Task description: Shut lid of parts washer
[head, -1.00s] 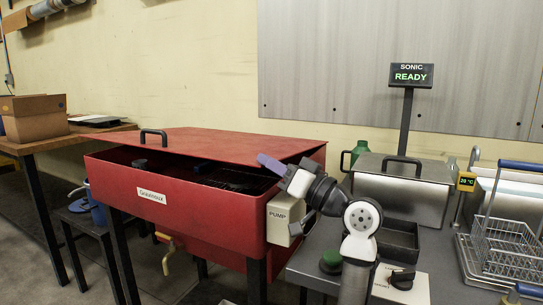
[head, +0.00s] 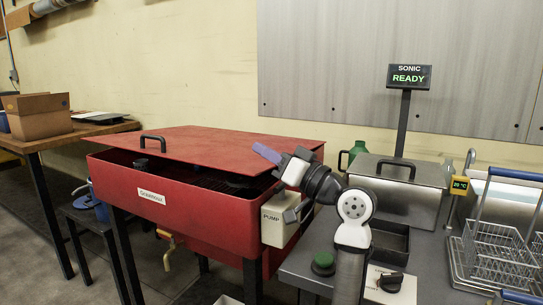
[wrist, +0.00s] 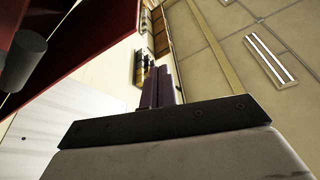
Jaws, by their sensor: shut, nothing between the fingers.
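The red parts washer (head: 178,200) stands on dark legs at centre-left in the head view. Its red lid (head: 215,147) is partly lowered over the basin, with a dark gap below its front edge. A black handle (head: 153,139) sits on the lid near its left front. My gripper (head: 266,153) has purple fingers and is at the lid's right front edge, over the gap; I cannot tell whether it touches the lid. In the wrist view my gripper (wrist: 160,88) is shut and empty, and a dark red panel crosses the upper left.
A beige pump box (head: 280,217) is on the washer's right side. A wooden table (head: 60,143) stands at left.

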